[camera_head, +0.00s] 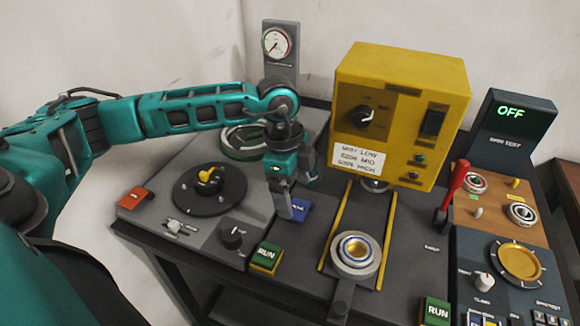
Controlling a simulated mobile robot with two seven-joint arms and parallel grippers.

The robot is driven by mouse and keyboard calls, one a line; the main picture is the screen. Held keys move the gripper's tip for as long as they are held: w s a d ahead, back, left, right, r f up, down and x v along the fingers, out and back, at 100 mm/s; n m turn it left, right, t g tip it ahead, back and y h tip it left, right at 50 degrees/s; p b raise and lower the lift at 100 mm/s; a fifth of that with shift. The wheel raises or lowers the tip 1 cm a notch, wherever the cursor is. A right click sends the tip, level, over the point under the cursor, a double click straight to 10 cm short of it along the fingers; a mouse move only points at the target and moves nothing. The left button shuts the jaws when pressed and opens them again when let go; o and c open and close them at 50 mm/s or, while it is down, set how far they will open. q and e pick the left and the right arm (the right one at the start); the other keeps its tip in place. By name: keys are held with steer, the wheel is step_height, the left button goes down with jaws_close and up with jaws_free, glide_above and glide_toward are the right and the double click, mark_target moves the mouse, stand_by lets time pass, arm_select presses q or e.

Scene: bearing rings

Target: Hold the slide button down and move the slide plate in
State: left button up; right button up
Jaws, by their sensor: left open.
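My left gripper (287,207) points down over the middle of the bench, its fingertips just left of a small blue button (300,208), which I take to be the slide button. The gripper partly covers that button, and I cannot tell whether it touches it. The slide plate (341,269) is a grey round holder with a handle at its front. It sits between two yellow rails, toward their front end. My right gripper is out of view.
A yellow press box (400,105) with a knob and switch stands behind the rails. A red lever (453,190) stands at right. A black turntable (210,205) is at left, with a gauge (277,43) behind.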

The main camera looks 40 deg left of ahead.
mark_target(297, 208)
arm_select(q)
steer(key=shift+w+d+f, duration=0.1)
steer(key=shift+d+f, duration=0.05)
steer(key=shift+f, duration=0.65)
steer(key=shift+d+f, duration=0.1)
steer(key=shift+f, duration=0.65)
steer(key=c, duration=1.1)
